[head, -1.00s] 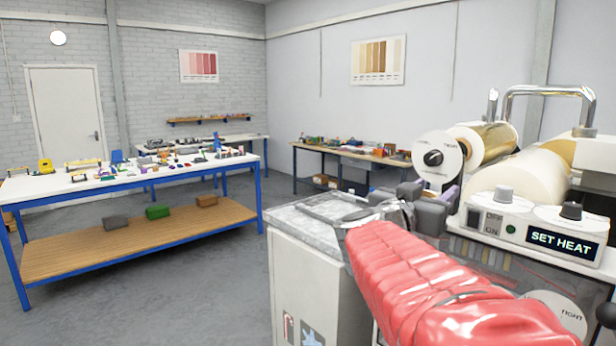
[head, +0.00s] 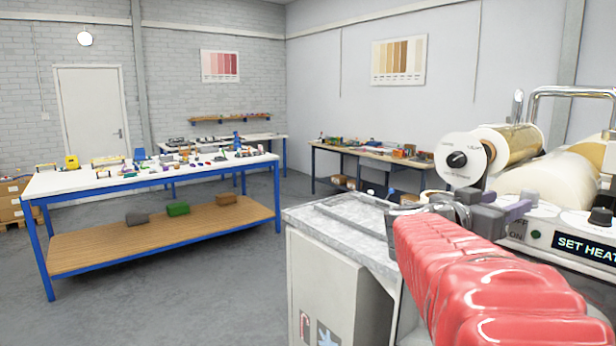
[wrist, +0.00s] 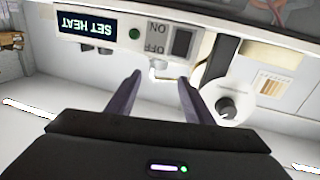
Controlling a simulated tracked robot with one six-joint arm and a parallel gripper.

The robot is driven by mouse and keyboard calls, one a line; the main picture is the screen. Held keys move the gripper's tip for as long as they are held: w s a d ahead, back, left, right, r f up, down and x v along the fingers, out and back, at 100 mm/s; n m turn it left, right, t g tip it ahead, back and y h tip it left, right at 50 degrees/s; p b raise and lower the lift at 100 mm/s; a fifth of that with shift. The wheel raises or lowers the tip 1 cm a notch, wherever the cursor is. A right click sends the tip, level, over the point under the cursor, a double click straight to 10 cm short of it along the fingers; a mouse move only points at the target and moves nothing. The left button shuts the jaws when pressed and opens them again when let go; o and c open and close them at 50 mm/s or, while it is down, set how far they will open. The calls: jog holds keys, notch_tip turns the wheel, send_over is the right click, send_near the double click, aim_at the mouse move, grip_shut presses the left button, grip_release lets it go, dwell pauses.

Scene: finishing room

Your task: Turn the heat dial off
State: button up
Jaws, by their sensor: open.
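The machine's front panel shows a display reading SET HEAT (head: 586,247). A black dial knob (head: 600,217) stands just above that display; its pointer cannot be read. The display also shows upside down in the wrist view (wrist: 87,32), beside an ON/OFF rocker switch (wrist: 182,42) and a green lamp (wrist: 134,33). My gripper (head: 503,210) is at the left end of the panel. In the wrist view my gripper (wrist: 157,88) is open and empty, its purple fingers either side of a small pale knob (wrist: 160,69). I see no contact.
A round white dial plate with a dark knob (head: 456,159) is at the roll's end. A metal-topped cabinet (head: 340,222) stands left of the machine. A chrome bar (head: 575,92) arches above the rolls. Open floor separates the cabinet from the blue-legged table (head: 60,182).

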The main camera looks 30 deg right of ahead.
aim_at(526, 195)
jog(key=d, duration=1.1)
jog(key=shift+s+d, duration=0.1)
jog(key=shift+c, duration=0.2)
jog(key=c, duration=1)
